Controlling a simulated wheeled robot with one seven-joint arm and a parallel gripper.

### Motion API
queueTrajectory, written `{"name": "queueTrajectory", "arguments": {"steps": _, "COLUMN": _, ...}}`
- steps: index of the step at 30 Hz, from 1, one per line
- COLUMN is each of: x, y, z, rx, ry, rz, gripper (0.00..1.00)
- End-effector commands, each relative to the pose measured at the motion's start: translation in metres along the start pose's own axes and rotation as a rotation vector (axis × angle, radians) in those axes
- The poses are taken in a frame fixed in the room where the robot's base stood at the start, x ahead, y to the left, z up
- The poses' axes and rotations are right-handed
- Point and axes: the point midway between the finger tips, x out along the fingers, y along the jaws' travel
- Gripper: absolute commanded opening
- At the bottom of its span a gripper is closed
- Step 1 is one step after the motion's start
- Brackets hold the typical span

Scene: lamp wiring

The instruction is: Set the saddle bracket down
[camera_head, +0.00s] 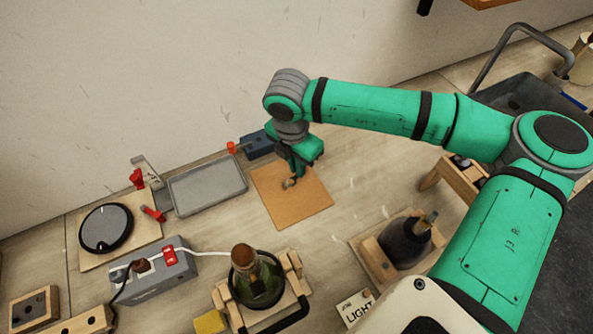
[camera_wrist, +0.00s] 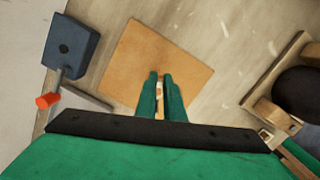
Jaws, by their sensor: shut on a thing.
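My gripper (camera_head: 294,174) points down over a tan square mat (camera_head: 310,206) on the bench. In the wrist view its green fingers (camera_wrist: 161,82) are close together over the mat (camera_wrist: 190,62). They are shut on the saddle bracket (camera_head: 289,184), a small greyish piece at the fingertips. In the wrist view only a pale sliver of the bracket (camera_wrist: 160,88) shows between the fingers; the rest is hidden. I cannot tell whether the bracket touches the mat.
A blue block (camera_head: 257,144) and an orange-red knob (camera_head: 231,147) are behind the mat. A grey tray (camera_head: 208,187) lies to its left. A green bottle (camera_head: 262,287) stands in a wooden cradle in front, and a dark vase-like body (camera_head: 404,246) is at right. The mat around the fingers is clear.

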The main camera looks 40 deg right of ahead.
Motion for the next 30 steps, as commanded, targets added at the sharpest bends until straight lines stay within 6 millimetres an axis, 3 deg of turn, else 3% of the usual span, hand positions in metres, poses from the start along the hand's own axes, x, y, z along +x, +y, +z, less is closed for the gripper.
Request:
{"name": "queueTrajectory", "arguments": {"steps": 5, "x": 0.009, "y": 0.006, "z": 0.003, "rx": 0.001, "ry": 0.003, "rz": 0.000, "gripper": 0.00}}
{"name": "queueTrajectory", "arguments": {"steps": 12, "x": 0.040, "y": 0.007, "z": 0.001, "rx": 0.000, "ry": 0.002, "rz": -0.001, "gripper": 0.00}}
{"name": "queueTrajectory", "arguments": {"steps": 24, "x": 0.045, "y": 0.007, "z": 0.000, "rx": 0.000, "ry": 0.000, "rz": 0.000, "gripper": 0.00}}
{"name": "queueTrajectory", "arguments": {"steps": 25, "x": 0.045, "y": 0.008, "z": 0.001, "rx": 0.000, "ry": 0.000, "rz": 0.001, "gripper": 0.13}}
{"name": "queueTrajectory", "arguments": {"steps": 27, "x": 0.044, "y": 0.007, "z": 0.001, "rx": 0.000, "ry": 0.000, "rz": 0.001, "gripper": 0.27}}
{"name": "queueTrajectory", "arguments": {"steps": 30, "x": 0.044, "y": 0.007, "z": 0.000, "rx": 0.000, "ry": 0.000, "rz": 0.000, "gripper": 0.27}}
